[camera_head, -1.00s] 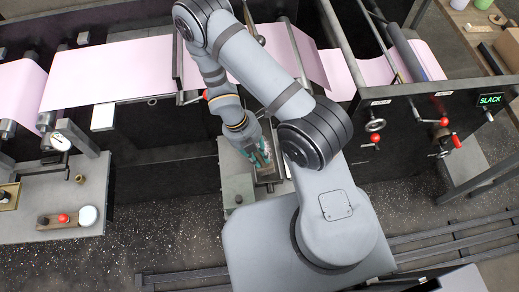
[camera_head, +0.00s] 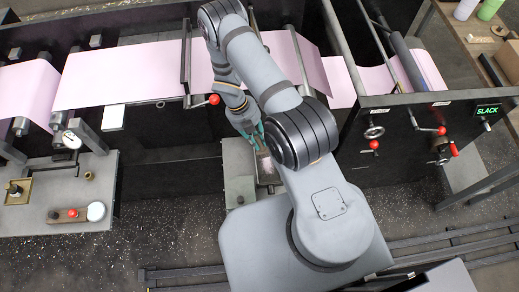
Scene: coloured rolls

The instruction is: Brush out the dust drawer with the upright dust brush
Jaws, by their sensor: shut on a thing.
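The dust drawer (camera_head: 271,184) is a narrow, dark-rimmed tray at the picture's centre, beside a grey ledge. Pinkish-grey dust (camera_head: 265,168) shows on its floor. My gripper (camera_head: 257,142), with teal fingers, points down at the drawer's far end. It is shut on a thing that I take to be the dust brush. The brush is mostly hidden by the fingers and my arm, so I cannot tell whether its bristles touch the drawer floor. My arm also covers the drawer's right side.
The grey ledge (camera_head: 236,160) left of the drawer carries a small dark knob (camera_head: 239,199). The pink web (camera_head: 130,75) runs behind over rollers. A red-knobbed lever (camera_head: 213,100) stands close to my wrist. A side bench (camera_head: 50,190) at left holds small parts.

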